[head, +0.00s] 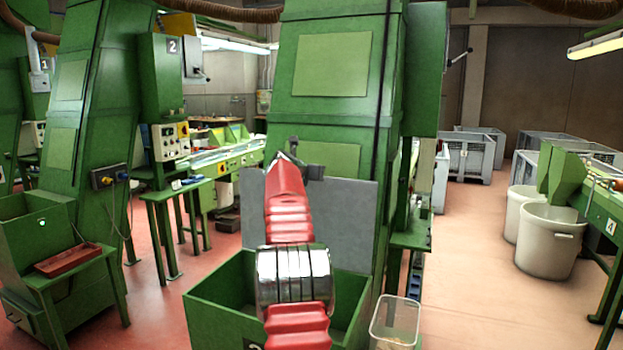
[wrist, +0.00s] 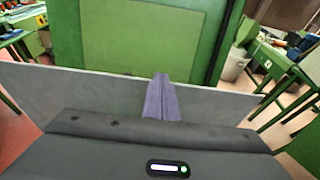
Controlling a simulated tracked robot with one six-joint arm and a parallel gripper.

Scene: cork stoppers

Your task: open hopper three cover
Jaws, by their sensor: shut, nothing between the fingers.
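Hopper three is the green box (head: 210,300) at the bottom middle of the head view, with its label partly cut off at the lower edge. Its top is open and its green inner walls show, partly behind my red arm. The grey flat cover (head: 350,225) stands upright at the back of the hopper, in front of the green machine column. In the wrist view the cover (wrist: 70,92) spans the width behind my fingers. My gripper (head: 290,152) is shut and empty near the cover's upper edge. Its closed fingers show in the wrist view (wrist: 160,88); contact with the cover cannot be told.
The green column (head: 315,110) rises right behind the cover. A clear bin (head: 396,322) stands right of the hopper. Another green hopper (head: 30,225) with a red tray (head: 68,260) is at left. White tubs (head: 548,240) stand at right, with open floor before them.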

